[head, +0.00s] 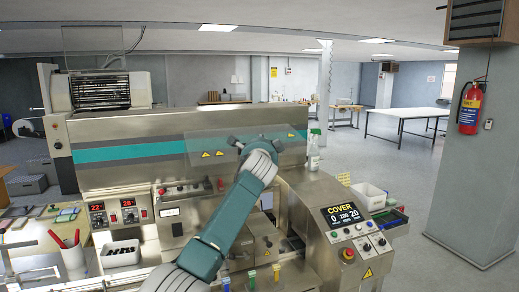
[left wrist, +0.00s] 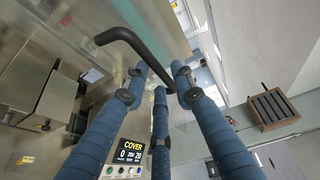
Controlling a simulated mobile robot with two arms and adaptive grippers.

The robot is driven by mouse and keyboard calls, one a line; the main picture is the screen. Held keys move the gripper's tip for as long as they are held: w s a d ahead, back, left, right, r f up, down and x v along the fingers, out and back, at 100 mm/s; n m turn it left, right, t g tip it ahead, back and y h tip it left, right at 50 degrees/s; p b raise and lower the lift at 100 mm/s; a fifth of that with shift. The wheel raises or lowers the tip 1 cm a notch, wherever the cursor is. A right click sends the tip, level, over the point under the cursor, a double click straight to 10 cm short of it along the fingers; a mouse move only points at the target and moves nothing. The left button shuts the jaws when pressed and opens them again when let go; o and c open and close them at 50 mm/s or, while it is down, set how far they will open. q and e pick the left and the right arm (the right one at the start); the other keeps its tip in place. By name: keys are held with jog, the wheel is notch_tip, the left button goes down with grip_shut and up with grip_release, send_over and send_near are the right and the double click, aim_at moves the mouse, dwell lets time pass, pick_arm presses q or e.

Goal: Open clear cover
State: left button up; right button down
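The clear cover (head: 203,142) is a see-through panel with yellow warning stickers on the front of the steel wrapper machine. It looks down, in front of the teal stripe. My left arm reaches up to its right part, and its wrist hides the left gripper in the head view. In the left wrist view a black bent handle (left wrist: 132,38) runs between the blue fingers of my left gripper (left wrist: 158,82). The fingers are spread around the handle's lower end, with gaps visible; firm contact cannot be made out. My right gripper is not in view.
A control panel (head: 350,240) with a screen reading COVER and a red button stands right of the arm. A spray bottle (head: 313,150) and white bin (head: 369,196) are beyond it. A pillar with an extinguisher (head: 470,108) stands far right.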

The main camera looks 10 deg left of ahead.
pick_arm(q)
jog(key=v, duration=1.2)
jog(key=shift+s+d+r, duration=0.15)
jog(key=shift+s+d, duration=0.05)
jog(key=shift+s, duration=0.15)
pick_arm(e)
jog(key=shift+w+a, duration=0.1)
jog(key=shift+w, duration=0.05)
